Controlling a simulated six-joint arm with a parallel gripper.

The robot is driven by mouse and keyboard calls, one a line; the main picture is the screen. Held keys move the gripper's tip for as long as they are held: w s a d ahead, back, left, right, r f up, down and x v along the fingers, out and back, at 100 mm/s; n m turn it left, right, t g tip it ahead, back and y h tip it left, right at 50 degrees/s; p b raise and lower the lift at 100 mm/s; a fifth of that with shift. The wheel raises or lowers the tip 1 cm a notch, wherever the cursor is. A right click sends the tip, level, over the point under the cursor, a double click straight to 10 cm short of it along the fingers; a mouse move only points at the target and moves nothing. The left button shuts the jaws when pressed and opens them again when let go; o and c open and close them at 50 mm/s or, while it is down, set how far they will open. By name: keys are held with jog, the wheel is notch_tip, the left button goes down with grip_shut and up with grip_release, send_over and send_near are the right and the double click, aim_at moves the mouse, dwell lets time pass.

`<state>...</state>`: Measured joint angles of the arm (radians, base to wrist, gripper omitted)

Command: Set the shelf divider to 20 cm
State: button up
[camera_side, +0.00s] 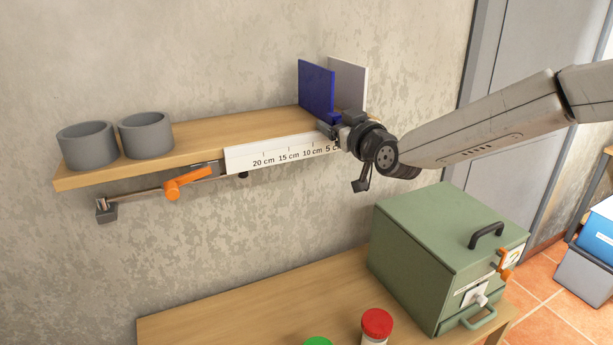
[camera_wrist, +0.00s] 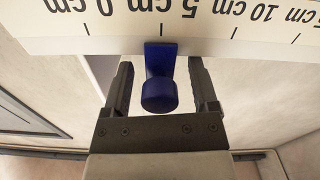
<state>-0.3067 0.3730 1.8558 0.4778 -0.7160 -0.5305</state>
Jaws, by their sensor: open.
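The shelf divider is a dark blue upright panel (camera_side: 316,90) near the right end of the wooden shelf (camera_side: 225,132). A white scale (camera_side: 280,152) marked in cm runs along the shelf's front edge. In the wrist view the scale (camera_wrist: 230,44) is upside down. The divider's blue knob (camera_wrist: 159,95) hangs from a blue tab close to the 5 cm tick. My gripper (camera_wrist: 160,66) is open, with one finger on each side of the knob and visible gaps between. In the side view my gripper (camera_side: 331,131) is at the scale's right end and hides the knob.
Two grey cups (camera_side: 87,145) stand on the shelf's left end. An orange lever (camera_side: 187,182) sits under the front edge, left of the scale. A grey upright panel (camera_side: 350,84) is behind the divider. A green box (camera_side: 430,235) stands on the table below.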

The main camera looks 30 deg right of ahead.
grip_shut()
dwell(1.4)
